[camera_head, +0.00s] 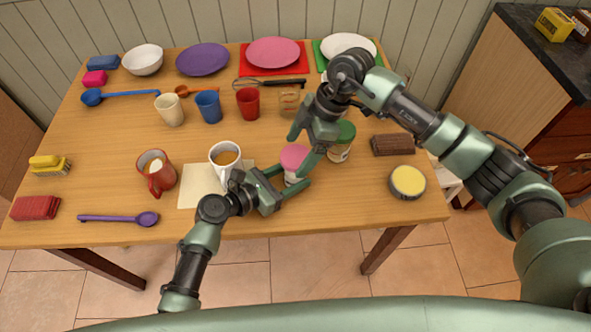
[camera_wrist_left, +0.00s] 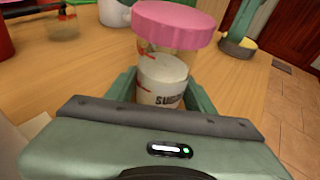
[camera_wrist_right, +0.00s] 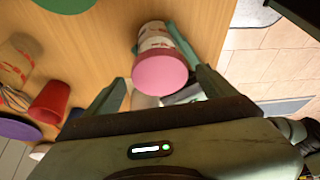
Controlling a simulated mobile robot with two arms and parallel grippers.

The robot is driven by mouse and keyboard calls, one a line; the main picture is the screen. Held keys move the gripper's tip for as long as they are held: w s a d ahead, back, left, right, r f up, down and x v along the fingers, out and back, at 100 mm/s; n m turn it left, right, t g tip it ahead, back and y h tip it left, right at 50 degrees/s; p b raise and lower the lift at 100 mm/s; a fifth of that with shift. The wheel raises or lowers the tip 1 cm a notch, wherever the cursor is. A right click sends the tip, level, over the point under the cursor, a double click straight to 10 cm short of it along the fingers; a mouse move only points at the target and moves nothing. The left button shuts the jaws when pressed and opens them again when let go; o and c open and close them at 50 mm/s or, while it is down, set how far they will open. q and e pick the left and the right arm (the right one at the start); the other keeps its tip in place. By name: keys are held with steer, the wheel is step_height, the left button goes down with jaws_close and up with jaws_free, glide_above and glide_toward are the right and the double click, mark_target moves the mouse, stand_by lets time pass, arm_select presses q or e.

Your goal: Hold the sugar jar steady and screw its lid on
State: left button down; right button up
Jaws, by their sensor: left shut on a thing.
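The sugar jar (camera_wrist_left: 162,82) stands upright on the table, clear with white contents and a partly visible label. Its pink lid (camera_head: 294,157) sits on top, also seen in the left wrist view (camera_wrist_left: 178,24); I cannot tell how tightly it is on. My left gripper (camera_head: 294,183) is shut around the jar's body below the lid. My right gripper (camera_head: 301,149) is open above and beside the jar. In the right wrist view the pink lid (camera_wrist_right: 160,75) shows beyond its spread fingers, apart from them.
A green-lidded jar (camera_head: 341,142) stands close right of the sugar jar. A white mug of coffee (camera_head: 225,155) is to the left. A brown block (camera_head: 392,145) and a yellow-topped round tin (camera_head: 407,182) lie to the right. The table's front edge is near the left gripper.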

steer(key=c, duration=1.6)
steer(key=m+t, duration=0.1)
steer(key=m, duration=0.1)
steer(key=shift+m, duration=0.3)
steer(key=shift+c, duration=0.2)
steer(key=m+t, duration=0.1)
steer(key=m, duration=0.1)
steer(key=shift+m, duration=0.4)
steer(key=shift+m+t, duration=0.4)
steer(key=shift+m, duration=0.2)
steer(key=shift+a+m+h, duration=0.25)
steer(key=shift+m+h, duration=0.05)
steer(key=shift+d+m+t, duration=0.1)
steer(key=shift+m+t, duration=0.2)
steer(key=shift+m, duration=0.5)
steer(key=shift+w+d+r+h, duration=0.1)
steer(key=shift+w+d+h, duration=0.1)
steer(key=shift+h, duration=0.1)
steer(key=o, duration=1.4)
steer(key=shift+c, duration=0.2)
steer(key=shift+o, duration=0.6)
steer(key=shift+s, duration=0.1)
